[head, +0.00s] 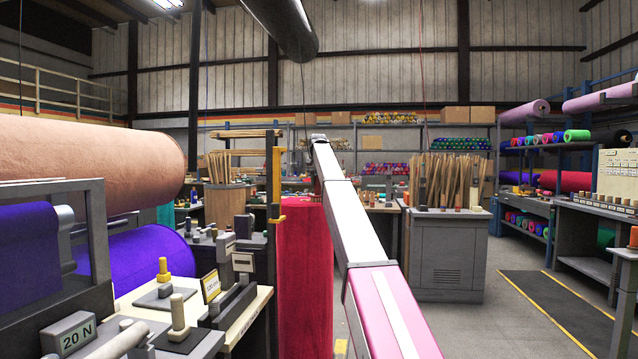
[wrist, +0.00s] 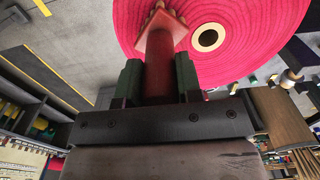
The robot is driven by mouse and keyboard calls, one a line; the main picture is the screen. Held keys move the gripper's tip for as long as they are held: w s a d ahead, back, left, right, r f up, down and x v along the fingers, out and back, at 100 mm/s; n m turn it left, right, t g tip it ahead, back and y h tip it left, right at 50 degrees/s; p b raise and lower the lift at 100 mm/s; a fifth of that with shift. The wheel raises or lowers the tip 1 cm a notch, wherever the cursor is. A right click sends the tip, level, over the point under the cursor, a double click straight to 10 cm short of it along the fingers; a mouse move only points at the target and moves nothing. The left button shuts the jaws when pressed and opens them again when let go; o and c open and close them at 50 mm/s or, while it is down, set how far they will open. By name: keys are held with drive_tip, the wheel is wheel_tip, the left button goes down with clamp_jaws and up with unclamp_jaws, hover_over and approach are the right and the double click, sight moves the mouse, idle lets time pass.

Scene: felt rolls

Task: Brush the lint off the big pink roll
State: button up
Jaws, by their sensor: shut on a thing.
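The big pink roll (head: 305,285) stands upright in the head view, just left of my arm. Its round top end, with a cream core ring (wrist: 208,38), fills the upper part of the wrist view. My gripper (wrist: 159,68) has its dark green fingers closed on the red handle of a brush (wrist: 161,60). The brush's paler red head, with tan bits at its tip, overlaps the roll's end in the wrist view; I cannot tell whether they touch. I cannot make out lint on the roll. In the head view the far end of my arm is above the roll, and the brush is not clear.
A bench with a "20 N" block (head: 70,335) and metal fixtures is at the lower left. A peach roll (head: 85,168) and purple rolls (head: 135,262) lie on racks behind it. A grey cabinet (head: 447,258) stands right of my arm. The floor farther right is open around a dark mat (head: 570,305).

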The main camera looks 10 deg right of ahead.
drive_tip(key=shift+s+a, duration=0.45)
drive_tip(key=shift+a, duration=0.3)
drive_tip(key=shift+f, duration=0.1)
drive_tip(key=shift+w+d, duration=0.3)
drive_tip(key=shift+d, duration=0.25)
drive_tip(key=shift+w+d, duration=0.3)
drive_tip(key=shift+d, duration=0.25)
drive_tip(key=shift+r, duration=0.25)
drive_tip(key=shift+r, duration=0.7)
drive_tip(key=shift+r, duration=0.1)
drive_tip(key=shift+r, duration=1.15)
